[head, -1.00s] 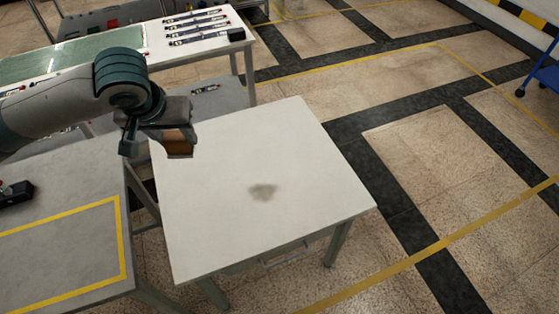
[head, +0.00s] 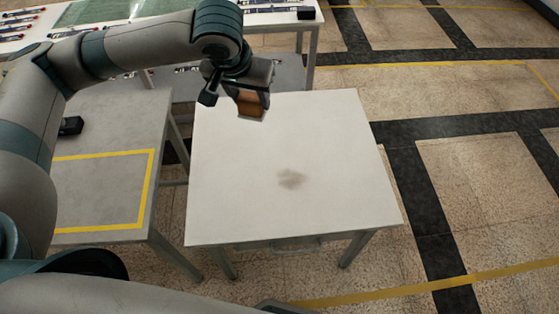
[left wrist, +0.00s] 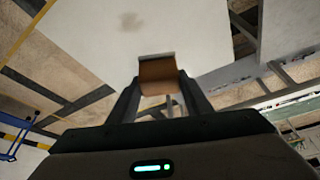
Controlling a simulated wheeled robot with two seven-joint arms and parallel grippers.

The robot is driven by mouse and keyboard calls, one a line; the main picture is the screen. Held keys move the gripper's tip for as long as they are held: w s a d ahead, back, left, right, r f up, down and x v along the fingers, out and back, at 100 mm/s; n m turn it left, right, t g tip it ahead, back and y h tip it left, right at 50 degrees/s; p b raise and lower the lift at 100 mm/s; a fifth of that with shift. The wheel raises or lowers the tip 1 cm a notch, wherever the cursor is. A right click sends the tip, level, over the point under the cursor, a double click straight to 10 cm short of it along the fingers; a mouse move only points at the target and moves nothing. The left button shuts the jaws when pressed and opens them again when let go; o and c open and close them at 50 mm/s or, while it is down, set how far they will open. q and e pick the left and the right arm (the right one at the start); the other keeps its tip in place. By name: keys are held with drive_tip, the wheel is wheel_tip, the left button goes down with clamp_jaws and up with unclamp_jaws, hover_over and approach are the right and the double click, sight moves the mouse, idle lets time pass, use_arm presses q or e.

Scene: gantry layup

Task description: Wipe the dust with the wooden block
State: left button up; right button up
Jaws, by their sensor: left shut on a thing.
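My left gripper (head: 251,104) is shut on the wooden block (head: 249,103), which is brown. It holds the block above the far left part of the white table (head: 340,120). The block also shows between the fingers in the left wrist view (left wrist: 158,72). The dust (head: 291,178) is a grey-brown smudge near the middle of the white tabletop, to the right of the block and nearer to me. It also shows in the left wrist view (left wrist: 131,21). The block is apart from the dust. My right gripper is not in view.
A grey table (head: 100,190) with a yellow tape outline stands to the left, with a small black object (head: 71,125) on it. A workbench with several tools stands behind. The white tabletop is otherwise bare. The floor to the right is open.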

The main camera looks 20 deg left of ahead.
use_arm(q)
drive_tip(key=shift+w+d+f+m+p, duration=0.3)
drive_tip(key=shift+d+m, duration=0.1)
drive_tip(key=shift+d, duration=0.05)
drive_tip(key=w+d+f+m+g+h+p, duration=0.1)
drive_tip(key=w+d+f+m+p, duration=0.15)
drive_tip(key=f+m, duration=0.2)
drive_tip(key=w+d+f+m+h+p, duration=0.2)
drive_tip(key=d+f+m+p, duration=0.1)
drive_tip(key=f, duration=0.3)
drive_tip(key=s+f+m+p, duration=0.2)
drive_tip(key=f, duration=0.5)
drive_tip(key=s+f+m+g+h+p, duration=0.1)
drive_tip(key=s+f+m+p, duration=0.1)
drive_tip(key=f, duration=0.5)
drive_tip(key=shift+m, duration=0.35)
drive_tip(key=shift+a+f+g, duration=0.1)
drive_tip(key=shift+g, duration=0.2)
